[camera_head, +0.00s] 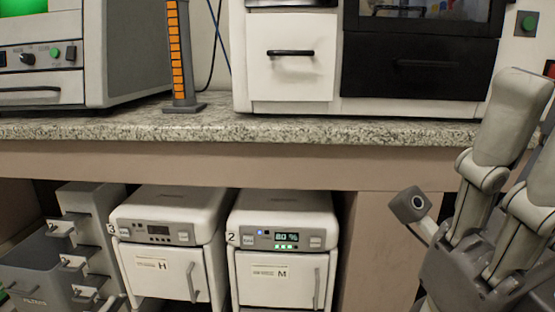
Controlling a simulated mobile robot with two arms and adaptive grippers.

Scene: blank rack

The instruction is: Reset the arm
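My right gripper (462,160) is at the right edge, close to the camera, with its grey fingers pointing up. One of the paired fingers is partly cut off by the picture edge. It overlaps the counter front in the picture. My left gripper is not in view.
A speckled counter (330,130) carries a grey machine (135,50), an orange-marked column (178,55) and a white-and-black unit (290,72). Below are white boxes numbered 3 (165,270) and 2 (278,280), and a grey rack (85,205) at left.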

